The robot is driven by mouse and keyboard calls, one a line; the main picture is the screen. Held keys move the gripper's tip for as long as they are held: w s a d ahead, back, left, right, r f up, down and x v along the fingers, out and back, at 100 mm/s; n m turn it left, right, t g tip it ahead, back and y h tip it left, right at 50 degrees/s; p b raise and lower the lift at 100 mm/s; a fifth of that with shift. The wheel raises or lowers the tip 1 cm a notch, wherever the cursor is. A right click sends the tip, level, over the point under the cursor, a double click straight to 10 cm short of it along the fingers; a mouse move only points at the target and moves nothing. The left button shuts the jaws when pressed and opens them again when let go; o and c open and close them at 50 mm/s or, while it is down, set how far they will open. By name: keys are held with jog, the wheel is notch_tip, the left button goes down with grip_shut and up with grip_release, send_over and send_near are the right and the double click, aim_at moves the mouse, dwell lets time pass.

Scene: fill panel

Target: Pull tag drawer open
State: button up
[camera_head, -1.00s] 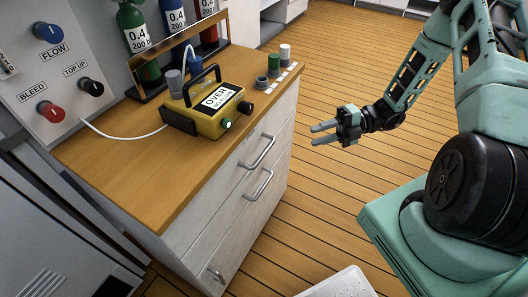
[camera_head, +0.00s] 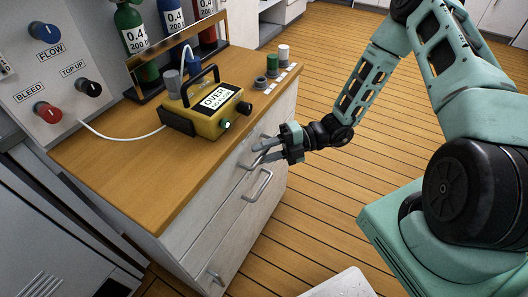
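The white cabinet front (camera_head: 225,205) has an upper drawer handle (camera_head: 246,167), a metal bar partly hidden by my gripper. A second bar handle (camera_head: 258,187) sits below it. No tag or label shows on the drawer fronts, so I cannot tell which one is the tag drawer. Both drawers look closed. My gripper (camera_head: 257,155) is at the upper handle, its two fingers apart and pointing left towards the cabinet. I cannot tell whether the fingers touch the handle or have it between them.
A yellow device (camera_head: 207,113) with a black grip stands on the wooden worktop (camera_head: 120,170). Small cylinders (camera_head: 272,65) stand at the worktop's back right. Another handle (camera_head: 215,277) is low on the cabinet. The plank floor (camera_head: 350,190) right of the cabinet is mostly clear.

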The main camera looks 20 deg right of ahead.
jog(key=shift+c, duration=0.2)
grip_shut()
jog(key=shift+s, duration=0.15)
jog(key=s+d+p, duration=0.5)
jog(key=s+d, duration=0.9)
jog(key=s, duration=0.5)
jog(key=shift+p, duration=0.4)
jog(key=shift+s+d, duration=0.1)
jog(key=shift+o, duration=0.2)
grip_release()
